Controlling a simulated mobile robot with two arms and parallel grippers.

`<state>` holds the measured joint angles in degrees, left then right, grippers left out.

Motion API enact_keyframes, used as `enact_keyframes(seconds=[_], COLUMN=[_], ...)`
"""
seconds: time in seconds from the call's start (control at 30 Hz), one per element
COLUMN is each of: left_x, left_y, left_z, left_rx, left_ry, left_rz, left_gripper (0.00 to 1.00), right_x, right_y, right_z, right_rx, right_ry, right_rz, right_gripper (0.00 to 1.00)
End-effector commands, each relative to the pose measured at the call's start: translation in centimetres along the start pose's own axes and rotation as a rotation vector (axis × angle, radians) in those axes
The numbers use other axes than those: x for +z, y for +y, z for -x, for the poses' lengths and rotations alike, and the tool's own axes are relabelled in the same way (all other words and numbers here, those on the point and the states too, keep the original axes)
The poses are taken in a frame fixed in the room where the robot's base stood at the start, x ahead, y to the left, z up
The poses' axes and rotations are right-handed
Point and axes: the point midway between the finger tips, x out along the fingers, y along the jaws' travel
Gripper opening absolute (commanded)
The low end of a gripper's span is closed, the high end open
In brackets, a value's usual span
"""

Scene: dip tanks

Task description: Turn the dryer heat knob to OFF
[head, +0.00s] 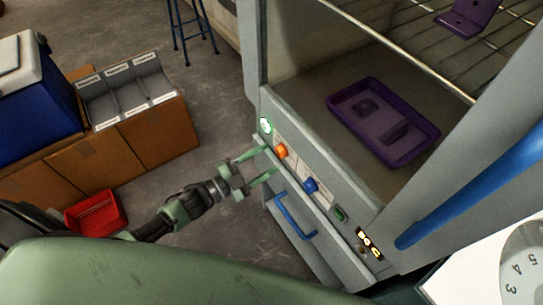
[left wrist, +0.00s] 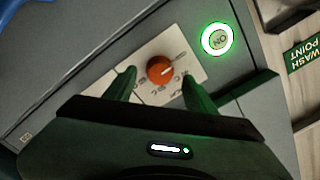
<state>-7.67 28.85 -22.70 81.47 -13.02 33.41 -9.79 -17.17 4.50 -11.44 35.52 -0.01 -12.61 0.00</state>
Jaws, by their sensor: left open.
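An orange knob (head: 281,150) sits on a pale label plate on the front panel of the grey cabinet (head: 345,215). In the left wrist view the orange knob (left wrist: 160,69) has a pale pointer mark toward the upper right; the small print around it is hard to read. My left gripper (head: 265,164) is open and empty in front of the panel. In the left wrist view its green fingers (left wrist: 158,77) appear on either side of the knob, with visible gaps; contact does not show. My right gripper is not in view.
A green-lit ON button (head: 265,125) is beside the knob. A purple tray (head: 428,137) lies inside the cabinet. A red bin (head: 97,213) stands on the floor.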

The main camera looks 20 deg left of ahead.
Motion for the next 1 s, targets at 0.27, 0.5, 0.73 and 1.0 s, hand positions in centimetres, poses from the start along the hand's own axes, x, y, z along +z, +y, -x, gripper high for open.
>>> enact_keyframes(seconds=[0.27, 0.5, 0.73, 1.0], left_x=[0.1, 0.0, 0.1, 1.2], left_y=[0.1, 0.0, 0.0, 0.6], left_z=[4.2, 4.9, 4.9, 5.1], left_rx=[0.001, 0.0, 0.0, 0.0], left_ry=[-0.003, -0.001, -0.001, -0.037], left_rz=[0.001, 0.0, 0.0, 0.018], left_gripper=[0.55, 0.55, 0.55, 0.55], right_x=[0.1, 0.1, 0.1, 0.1], right_y=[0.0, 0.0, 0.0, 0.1], right_z=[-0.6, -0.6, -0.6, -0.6], right_rx=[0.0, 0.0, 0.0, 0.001], right_ry=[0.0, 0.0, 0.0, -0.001], right_rz=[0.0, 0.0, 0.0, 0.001], right_gripper=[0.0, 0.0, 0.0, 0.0])
